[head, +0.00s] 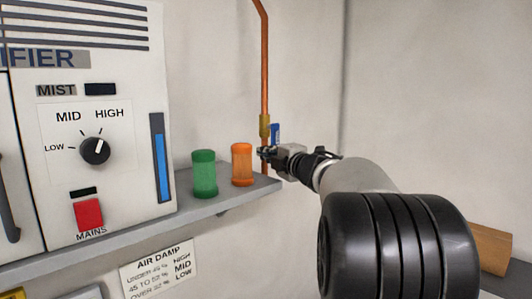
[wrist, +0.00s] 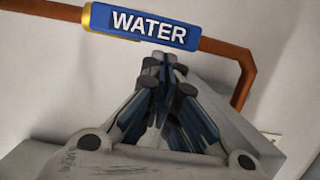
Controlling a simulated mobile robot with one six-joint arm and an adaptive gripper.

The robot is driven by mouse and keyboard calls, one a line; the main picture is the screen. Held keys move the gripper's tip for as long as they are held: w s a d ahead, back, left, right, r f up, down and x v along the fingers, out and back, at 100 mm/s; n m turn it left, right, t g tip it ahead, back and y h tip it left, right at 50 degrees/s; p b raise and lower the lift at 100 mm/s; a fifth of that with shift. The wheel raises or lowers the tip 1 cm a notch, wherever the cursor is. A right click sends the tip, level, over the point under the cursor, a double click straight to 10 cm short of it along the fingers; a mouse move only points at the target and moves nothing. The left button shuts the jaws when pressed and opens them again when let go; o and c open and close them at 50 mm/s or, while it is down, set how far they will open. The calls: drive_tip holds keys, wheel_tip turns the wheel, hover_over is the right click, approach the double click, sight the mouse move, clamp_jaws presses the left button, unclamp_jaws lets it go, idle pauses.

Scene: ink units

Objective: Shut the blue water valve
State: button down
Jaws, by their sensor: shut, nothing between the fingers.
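The blue water valve handle (head: 276,134) shows upright beside the brass fitting on the copper pipe, in line with the pipe. In the wrist view the handle (wrist: 145,24), marked WATER, lies along the pipe across the top. My gripper (head: 264,152) is at the pipe just below the handle, with its fingers shut and empty. In the wrist view my fingertips (wrist: 165,62) point at the handle's lower edge, right of its middle. I cannot tell if they touch it. My gripper hides part of the lower pipe in the head view.
The copper pipe (head: 264,60) runs up the wall. An orange container (head: 242,164) and a green container (head: 204,174) stand on the grey shelf (head: 232,200), close left of my gripper. A white humidifier panel (head: 125,195) is farther left. The wall above my arm is clear.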

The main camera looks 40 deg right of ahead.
drive_tip(key=shift+s+d, duration=0.1)
drive_tip(key=shift+d+f+n+b, duration=0.15)
drive_tip(key=shift+f+n+b, duration=0.15)
drive_tip(key=shift+b, duration=0.4)
